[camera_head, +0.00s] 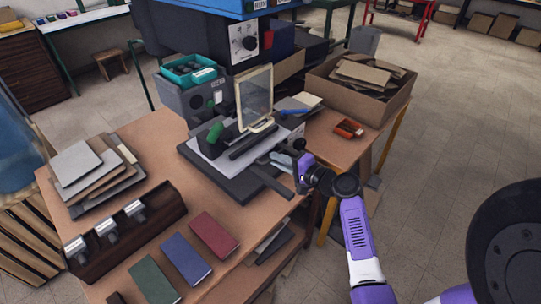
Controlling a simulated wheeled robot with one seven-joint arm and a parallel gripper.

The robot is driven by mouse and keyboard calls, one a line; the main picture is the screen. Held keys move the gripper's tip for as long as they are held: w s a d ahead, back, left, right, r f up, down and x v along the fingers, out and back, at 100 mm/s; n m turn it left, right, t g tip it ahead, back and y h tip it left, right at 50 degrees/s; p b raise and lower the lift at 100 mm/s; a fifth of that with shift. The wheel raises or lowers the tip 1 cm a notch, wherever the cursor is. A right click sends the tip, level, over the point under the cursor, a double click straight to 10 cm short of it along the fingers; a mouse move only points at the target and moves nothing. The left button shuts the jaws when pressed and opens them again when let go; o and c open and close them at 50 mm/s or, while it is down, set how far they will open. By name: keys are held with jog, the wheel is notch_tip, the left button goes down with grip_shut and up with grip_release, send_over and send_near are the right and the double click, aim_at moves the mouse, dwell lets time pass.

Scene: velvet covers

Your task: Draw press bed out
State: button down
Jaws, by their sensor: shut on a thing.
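The foil press stands at the back of the wooden table, with a clear framed guard (255,97) and a green-knobbed lever (215,132). Its press bed (213,152) is a pale flat plate above a dark base (222,180). A dark bar (270,182) sticks out towards the front right. My gripper (288,158) reaches in from the right at the press's front right side. It is shut on part of the press bed there; my wrist and the small size hide the exact hold.
Red (214,235), blue (186,260) and green (154,281) covers lie at the table's front. A wooden rack (160,215) and stacked boards (75,163) are on the left. Floor right of the table is clear.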

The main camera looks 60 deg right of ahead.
jog(key=f+v, duration=0.2)
jog(key=v, duration=0.7)
jog(key=f+v, duration=0.1)
jog(key=v, duration=0.8)
jog(key=shift+s+f, duration=0.45)
jog(key=c, duration=1.5)
grip_release()
jog(key=shift+a, duration=0.1)
jog(key=shift+o, duration=0.2)
jog(key=b+v, duration=0.1)
jog(key=v, duration=0.6)
jog(key=shift+s, duration=0.35)
jog(key=shift+a+r, duration=0.1)
